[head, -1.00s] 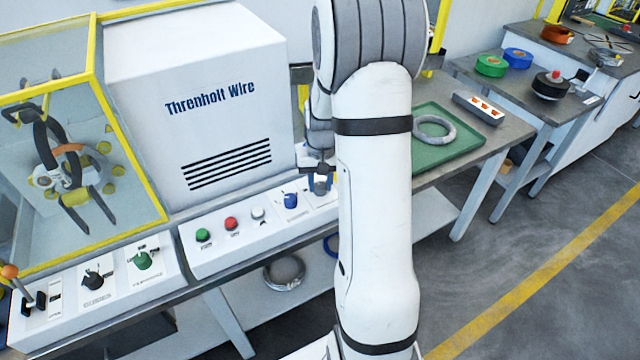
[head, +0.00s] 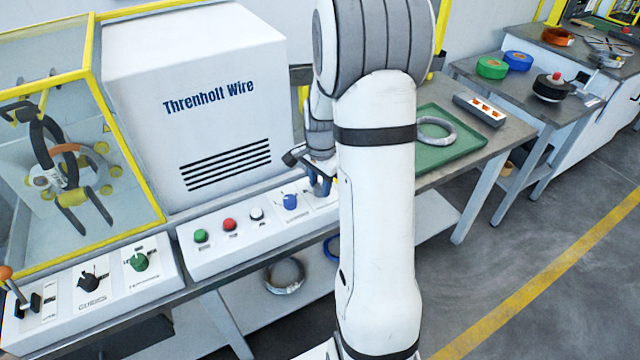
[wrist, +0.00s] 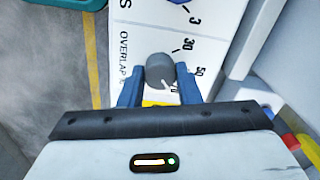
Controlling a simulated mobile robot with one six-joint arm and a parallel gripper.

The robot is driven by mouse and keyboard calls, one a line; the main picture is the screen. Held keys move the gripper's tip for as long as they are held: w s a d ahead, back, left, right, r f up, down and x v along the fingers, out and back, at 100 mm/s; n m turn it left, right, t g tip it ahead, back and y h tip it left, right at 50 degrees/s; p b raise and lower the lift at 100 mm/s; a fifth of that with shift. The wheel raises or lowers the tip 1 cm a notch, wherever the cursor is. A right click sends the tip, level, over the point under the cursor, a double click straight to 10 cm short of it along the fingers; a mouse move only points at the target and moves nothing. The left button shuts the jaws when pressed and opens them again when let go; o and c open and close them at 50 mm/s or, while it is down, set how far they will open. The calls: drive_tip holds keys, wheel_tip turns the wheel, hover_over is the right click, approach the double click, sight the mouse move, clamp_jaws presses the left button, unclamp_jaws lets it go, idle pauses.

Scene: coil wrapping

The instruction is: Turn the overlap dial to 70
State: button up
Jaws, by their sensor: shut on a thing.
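In the head view my gripper (head: 320,186) is at the right end of the control panel, partly behind my arm, and the dial is hidden.
The panel (head: 240,255) also carries a green button (head: 201,236), a red button (head: 229,224), a white knob (head: 256,214) and a blue knob (head: 290,201). A green tray (head: 455,158) with a grey coil (head: 437,130) lies to the right.

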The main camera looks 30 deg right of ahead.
sight(320, 186)
drive_tip(key=shift+m, duration=1.1)
drive_tip(key=o, duration=1)
drive_tip(key=shift+r, duration=0.1)
wheel_tip(320, 186, up, 8)
drive_tip(key=shift+s+f, duration=0.1)
drive_tip(key=shift+f, duration=0.05)
